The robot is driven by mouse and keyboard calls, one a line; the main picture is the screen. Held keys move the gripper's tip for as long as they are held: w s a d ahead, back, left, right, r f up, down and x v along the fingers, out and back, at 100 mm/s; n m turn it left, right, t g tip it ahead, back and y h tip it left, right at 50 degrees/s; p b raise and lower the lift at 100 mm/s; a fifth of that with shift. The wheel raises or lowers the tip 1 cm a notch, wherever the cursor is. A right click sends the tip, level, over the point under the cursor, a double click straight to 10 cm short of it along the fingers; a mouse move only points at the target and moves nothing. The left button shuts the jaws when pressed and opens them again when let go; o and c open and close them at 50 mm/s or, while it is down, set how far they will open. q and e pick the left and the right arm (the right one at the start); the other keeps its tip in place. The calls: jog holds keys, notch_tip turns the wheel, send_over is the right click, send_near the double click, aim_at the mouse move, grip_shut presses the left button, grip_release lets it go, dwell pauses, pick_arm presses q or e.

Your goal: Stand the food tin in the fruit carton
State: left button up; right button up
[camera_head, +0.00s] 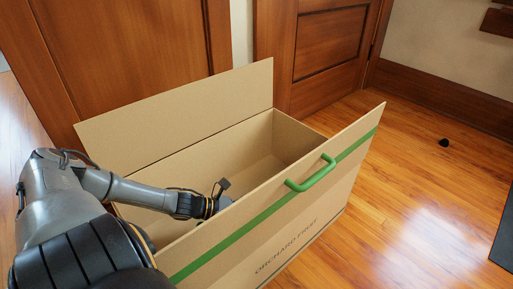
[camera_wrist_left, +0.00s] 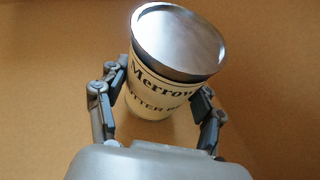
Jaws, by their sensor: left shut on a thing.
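The food tin (camera_wrist_left: 165,75) shows in the left wrist view, with a cream label reading "Merrow" and a bare metal top. My left gripper (camera_wrist_left: 160,105) is shut on it, one finger on each side. Plain brown cardboard lies behind the tin. In the head view the fruit carton (camera_head: 290,225) stands open on the floor, with a green stripe and "ORCHARD FRUIT" on its front. My left gripper (camera_head: 222,195) reaches down inside the carton, its lower part and the tin hidden behind the front wall. I cannot tell whether the tin touches the bottom. My right gripper is not in view.
The carton's back flap (camera_head: 180,105) and front flap stand up, and a green handle (camera_head: 311,174) sits on the front. Wooden doors (camera_head: 125,45) are close behind. A small dark object (camera_head: 444,143) lies on the open wooden floor at right, near a dark mat (camera_head: 504,235).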

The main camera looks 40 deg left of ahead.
pick_arm(q)
jog(key=o, duration=1.1)
jog(key=shift+o, duration=0.2)
jog(key=shift+r+b, duration=0.3)
jog(key=p+v, duration=0.7)
jog(key=shift+s+r, duration=0.2)
jog(key=shift+r, duration=0.15)
jog(key=shift+a+p, duration=0.15)
jog(key=shift+p, duration=0.15)
